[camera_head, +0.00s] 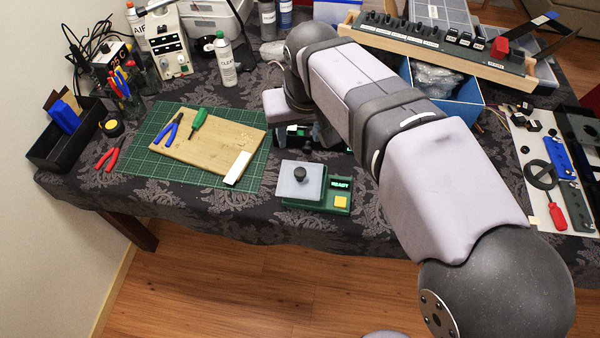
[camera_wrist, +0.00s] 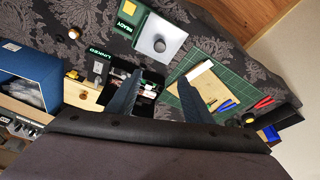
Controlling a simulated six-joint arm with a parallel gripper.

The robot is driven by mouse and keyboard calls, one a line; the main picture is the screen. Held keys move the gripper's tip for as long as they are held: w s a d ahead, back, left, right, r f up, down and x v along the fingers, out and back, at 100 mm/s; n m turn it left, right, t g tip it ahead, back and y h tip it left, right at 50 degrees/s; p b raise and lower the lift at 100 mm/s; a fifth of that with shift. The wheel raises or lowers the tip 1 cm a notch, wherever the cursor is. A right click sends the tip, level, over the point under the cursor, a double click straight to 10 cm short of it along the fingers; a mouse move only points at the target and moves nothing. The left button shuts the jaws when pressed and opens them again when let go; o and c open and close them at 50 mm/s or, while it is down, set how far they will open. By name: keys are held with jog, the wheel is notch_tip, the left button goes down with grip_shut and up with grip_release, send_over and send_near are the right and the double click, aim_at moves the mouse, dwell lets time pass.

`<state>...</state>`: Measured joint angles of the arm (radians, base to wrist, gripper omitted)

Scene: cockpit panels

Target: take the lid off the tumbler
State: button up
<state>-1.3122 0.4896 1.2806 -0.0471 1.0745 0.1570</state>
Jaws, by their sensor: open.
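The tumbler appears to be the green-based unit (camera_head: 315,205) at the table's front middle, with a READY sign and yellow button at its right. Its flat grey lid (camera_head: 284,186) with a black knob (camera_head: 300,174) sits on top. In the wrist view the lid (camera_wrist: 172,34) and knob (camera_wrist: 159,45) are at the top centre, beyond my fingertips. My gripper (camera_wrist: 160,75) is open and empty, its two dark fingers apart and clear of the lid. In the head view my arm mostly hides the gripper, behind the unit.
A wooden board (camera_head: 215,143) with pliers lies on a green mat (camera_head: 150,128) to the left. A blue bin (camera_head: 464,108) is right of my arm. The table's front edge is close to the unit.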

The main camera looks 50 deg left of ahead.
jog(key=n+g+h+p, duration=0.1)
jog(key=n+h+p, duration=0.15)
jog(key=p, duration=0.45)
send_near(300, 171)
jog(key=shift+w+d+f+n+y, duration=0.15)
jog(key=shift+d+f+n+y, duration=0.15)
jog(key=shift+f+y, duration=0.2)
jog(key=shift+a+n, duration=0.15)
jog(key=shift+n, duration=0.8)
jog(key=shift+a+f+p, duration=0.15)
jog(key=shift+f+p, duration=0.6)
jog(key=shift+f, duration=1.05)
jog(key=shift+a+f+p, duration=0.15)
jog(key=shift+f+p, duration=0.6)
jog(key=shift+f, duration=1.05)
grip_shut()
